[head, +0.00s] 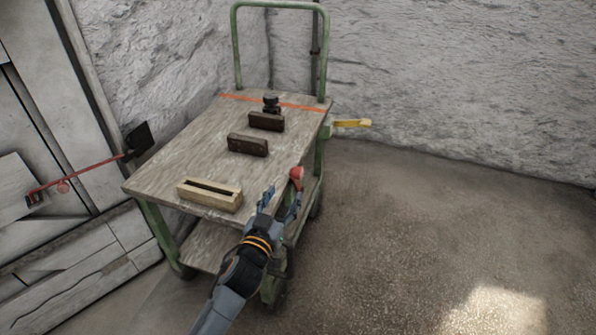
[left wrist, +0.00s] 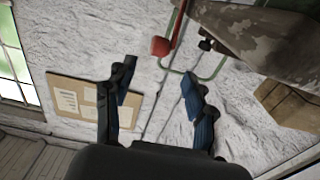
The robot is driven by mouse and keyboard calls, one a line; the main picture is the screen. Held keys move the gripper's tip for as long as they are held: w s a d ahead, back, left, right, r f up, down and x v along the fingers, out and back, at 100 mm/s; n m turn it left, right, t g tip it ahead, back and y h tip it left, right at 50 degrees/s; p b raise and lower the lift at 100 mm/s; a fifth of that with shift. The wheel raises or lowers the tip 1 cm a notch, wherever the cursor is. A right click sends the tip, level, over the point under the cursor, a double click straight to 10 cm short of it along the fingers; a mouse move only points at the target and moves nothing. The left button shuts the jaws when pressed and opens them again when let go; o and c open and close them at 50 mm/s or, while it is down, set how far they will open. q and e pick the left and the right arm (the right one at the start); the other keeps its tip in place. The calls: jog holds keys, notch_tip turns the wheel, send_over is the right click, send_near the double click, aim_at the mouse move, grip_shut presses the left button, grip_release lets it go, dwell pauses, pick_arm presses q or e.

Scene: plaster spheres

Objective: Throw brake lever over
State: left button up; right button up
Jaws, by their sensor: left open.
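The brake lever appears as a red knob (head: 296,173) at the right side of the wooden-topped cart (head: 165,172). In the left wrist view the red knob (left wrist: 160,46) sits on a red rod, just beyond the space between my fingertips. My left gripper (head: 281,198) is open at the cart's near right edge, its fingers close to the knob. In the left wrist view its two fingers (left wrist: 158,78) stand apart with nothing between them. The lever's lower part is hidden in the head view. My right gripper is not in view.
On the cart top lie a wooden slotted block (head: 228,203), two dark blocks (head: 248,145) and a small black item (head: 271,101). A green handle (head: 237,50) rises at the back. A yellow piece (head: 352,123) sticks out right. The floor (head: 440,230) right is clear.

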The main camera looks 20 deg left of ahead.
aim_at(295, 176)
pick_arm(q)
jog(key=w, duration=0.5)
jog(key=w+b, duration=0.1)
jog(key=w, duration=0.4)
jog(key=shift+w+d+f, duration=0.15)
jog(key=shift+w+d, duration=0.05)
jog(key=shift+w, duration=0.2)
grip_shut()
